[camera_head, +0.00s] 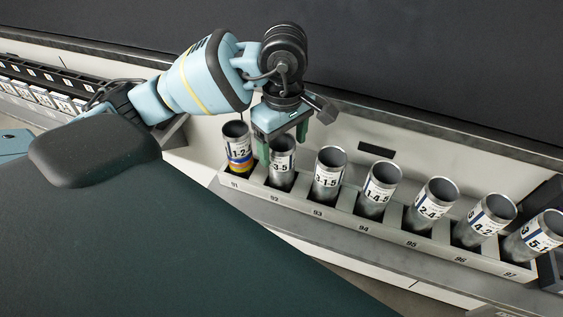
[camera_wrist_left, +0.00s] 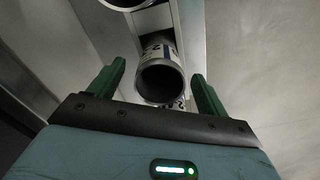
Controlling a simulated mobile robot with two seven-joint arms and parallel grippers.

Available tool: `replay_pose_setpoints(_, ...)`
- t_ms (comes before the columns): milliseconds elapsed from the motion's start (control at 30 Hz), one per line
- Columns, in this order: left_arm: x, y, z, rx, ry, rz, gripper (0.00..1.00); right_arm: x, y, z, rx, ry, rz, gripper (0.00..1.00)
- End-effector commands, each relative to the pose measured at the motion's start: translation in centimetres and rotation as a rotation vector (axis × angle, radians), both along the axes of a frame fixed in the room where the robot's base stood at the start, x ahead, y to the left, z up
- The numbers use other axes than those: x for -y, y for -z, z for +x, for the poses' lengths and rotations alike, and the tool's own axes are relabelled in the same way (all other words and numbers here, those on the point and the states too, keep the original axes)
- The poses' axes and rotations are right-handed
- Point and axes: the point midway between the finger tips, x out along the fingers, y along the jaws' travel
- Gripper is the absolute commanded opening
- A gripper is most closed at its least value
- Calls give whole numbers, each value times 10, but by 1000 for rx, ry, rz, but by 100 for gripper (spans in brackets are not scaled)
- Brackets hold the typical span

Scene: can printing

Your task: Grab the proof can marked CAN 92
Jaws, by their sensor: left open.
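The can in the slot marked 92 (camera_head: 281,175) is a grey metal cylinder with a white label reading "3-5", standing in the rack (camera_head: 300,205). My left gripper (camera_head: 283,143) is open above it, its green fingers pointing down and its body hiding part of the can's top. In the left wrist view the open mouth of a can (camera_wrist_left: 161,82) lies between the two open fingers, with a gap on each side. That can's label is only partly visible there. My right gripper is not in view.
Can 91 (camera_head: 238,148), with coloured bands, stands just left, and can 93 (camera_head: 328,175) just right. Several more cans continue along the row to slot 97. A dark wall (camera_head: 430,60) rises behind the rack. Another rack of small items (camera_head: 40,95) is at far left.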

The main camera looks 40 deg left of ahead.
Motion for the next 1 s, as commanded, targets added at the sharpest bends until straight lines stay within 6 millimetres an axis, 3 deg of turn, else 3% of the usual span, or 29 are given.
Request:
replay_pose_setpoints(333,-5,44,0,-3,0,1,77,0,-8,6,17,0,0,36)
replay_pose_setpoints(667,-6,49,0,0,0,0,76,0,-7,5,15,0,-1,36)
replay_pose_setpoints(1000,-5,49,0,0,0,0,32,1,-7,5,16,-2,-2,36)
